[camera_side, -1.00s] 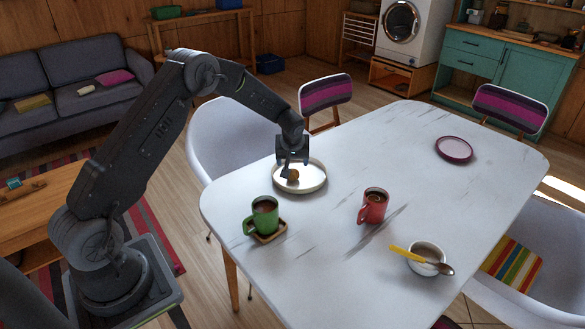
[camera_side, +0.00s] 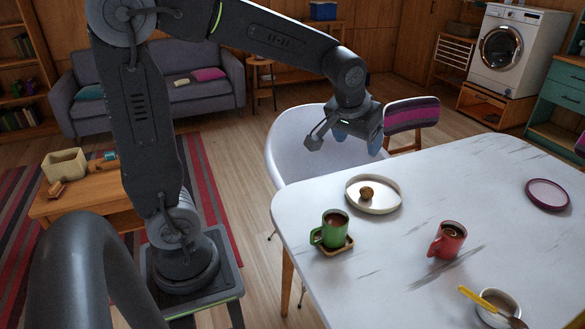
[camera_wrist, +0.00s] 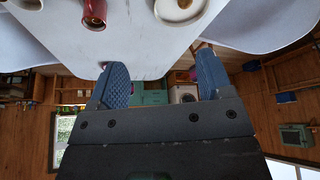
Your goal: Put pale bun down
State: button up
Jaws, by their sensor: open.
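A small round bun (camera_side: 367,193), brown rather than pale in this light, rests on a white round plate (camera_side: 385,208) near the table's far left edge. Part of the plate shows at the top of the wrist view (camera_wrist: 166,14), with the bun (camera_wrist: 184,4) on it. My gripper (camera_side: 358,138) is raised above and beyond the plate, apart from the bun. Its blue fingers are spread with nothing between them, as the wrist view also shows (camera_wrist: 162,68).
A green mug (camera_side: 334,229) on a wooden coaster stands before the plate. A red mug (camera_side: 448,240), a white bowl (camera_side: 498,303) with yellow-handled cutlery and a plum plate (camera_side: 548,195) stand farther right. A white chair (camera_side: 290,150) is against the table's far-left side.

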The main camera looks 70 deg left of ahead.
jog(key=s+d+m+h, duration=0.1)
jog(key=s+d+m, duration=0.1)
jog(key=s, duration=0.7)
jog(key=s+d+r+m+t+h, duration=0.1)
jog(key=s+d+m, duration=0.2)
jog(key=s+d, duration=0.2)
jog(key=s, duration=0.3)
jog(key=shift+s+r, duration=0.25)
jog(key=shift+s, duration=0.1)
